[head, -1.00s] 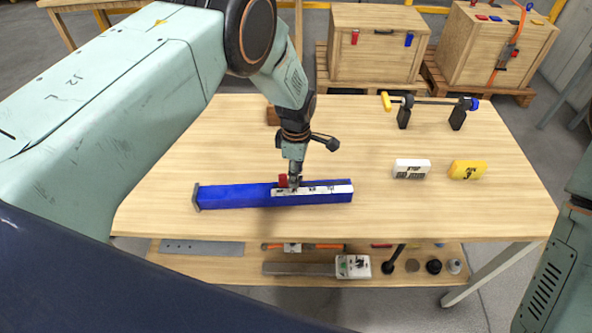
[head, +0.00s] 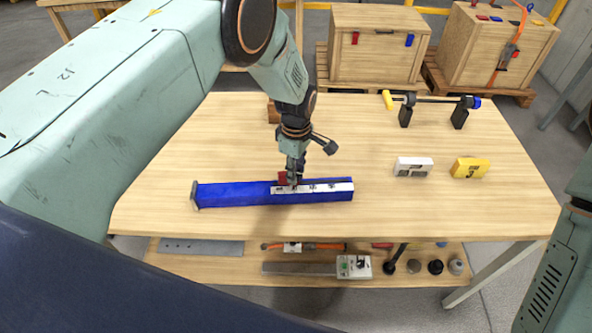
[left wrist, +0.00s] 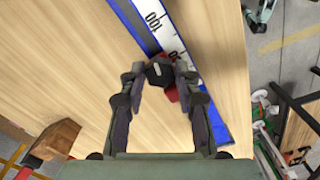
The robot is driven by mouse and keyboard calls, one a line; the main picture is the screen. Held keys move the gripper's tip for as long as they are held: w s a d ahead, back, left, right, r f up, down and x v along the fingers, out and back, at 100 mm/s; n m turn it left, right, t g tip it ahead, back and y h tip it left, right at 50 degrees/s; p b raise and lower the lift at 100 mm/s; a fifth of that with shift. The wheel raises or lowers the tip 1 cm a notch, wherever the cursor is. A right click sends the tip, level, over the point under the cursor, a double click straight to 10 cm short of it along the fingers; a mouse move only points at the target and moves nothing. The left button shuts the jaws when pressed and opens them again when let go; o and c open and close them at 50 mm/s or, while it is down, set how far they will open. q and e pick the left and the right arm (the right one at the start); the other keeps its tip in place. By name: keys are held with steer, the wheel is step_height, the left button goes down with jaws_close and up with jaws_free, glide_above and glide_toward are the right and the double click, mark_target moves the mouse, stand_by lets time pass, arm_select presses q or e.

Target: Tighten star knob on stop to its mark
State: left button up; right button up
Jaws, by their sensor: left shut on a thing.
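The blue rail (head: 235,194) lies on the wooden table, with a white scale (head: 322,187) along its right half. The red stop (head: 283,178) sits on the rail near the left end of the scale; part of it also shows in the left wrist view (left wrist: 172,94). My left gripper (head: 291,177) is over the stop. In the left wrist view its fingertips (left wrist: 159,75) close on the dark star knob (left wrist: 158,73) from both sides. The mark for the knob cannot be made out. My right gripper is not in view.
A white block (head: 413,167) and a yellow block (head: 469,168) stand to the right on the table. A clamp-like bar (head: 432,99) is at the back right. The front right of the table is clear.

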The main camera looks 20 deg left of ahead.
arm_select(q)
steer(key=shift+w+r, duration=0.1)
steer(key=o, duration=1.1)
steer(key=shift+o, duration=0.2)
step_height(320, 180, up, 12)
